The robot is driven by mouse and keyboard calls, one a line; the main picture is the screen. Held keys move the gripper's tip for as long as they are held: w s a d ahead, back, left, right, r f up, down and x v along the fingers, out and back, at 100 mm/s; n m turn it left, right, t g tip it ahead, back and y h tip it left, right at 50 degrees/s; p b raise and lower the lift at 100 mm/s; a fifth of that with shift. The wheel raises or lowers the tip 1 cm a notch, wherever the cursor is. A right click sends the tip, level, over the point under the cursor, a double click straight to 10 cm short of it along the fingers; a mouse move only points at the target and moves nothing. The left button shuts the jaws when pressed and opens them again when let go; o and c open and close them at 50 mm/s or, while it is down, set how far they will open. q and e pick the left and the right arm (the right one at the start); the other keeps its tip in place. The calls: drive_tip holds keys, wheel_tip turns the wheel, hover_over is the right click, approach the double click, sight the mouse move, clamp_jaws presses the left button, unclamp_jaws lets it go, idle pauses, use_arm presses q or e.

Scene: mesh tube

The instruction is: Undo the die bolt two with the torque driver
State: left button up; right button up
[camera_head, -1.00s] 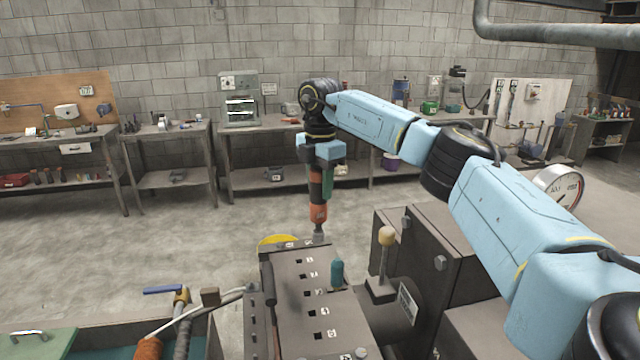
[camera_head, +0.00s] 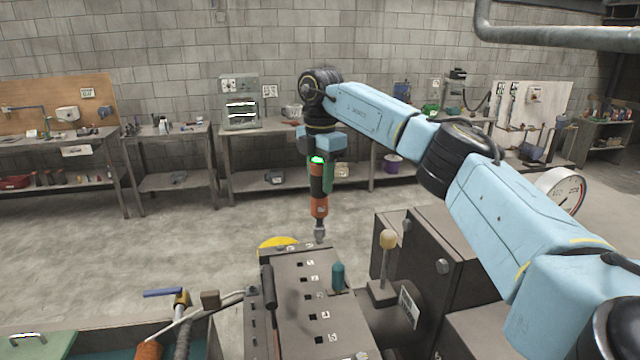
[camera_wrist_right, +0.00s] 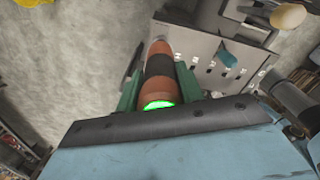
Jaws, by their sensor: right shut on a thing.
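The torque driver (camera_head: 319,205) is an upright orange and black tool with a lit green ring and a metal socket at its lower end. My right gripper (camera_head: 321,178) is shut on its body. In the right wrist view, the green fingers (camera_wrist_right: 160,88) flank the driver (camera_wrist_right: 158,62). The socket is at the far right corner of the dark die plate (camera_head: 285,290). Any bolt under the socket is hidden, and I cannot tell whether the socket touches the plate. My left gripper is not in view.
A teal peg (camera_head: 338,276) stands on the plate's right side. A knobbed lever (camera_head: 388,240) and a dark block (camera_head: 430,240) stand to the right. Workbenches (camera_head: 270,128) line the back wall.

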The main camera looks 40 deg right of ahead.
sight(320, 160)
drive_tip(key=shift+r, duration=1.85)
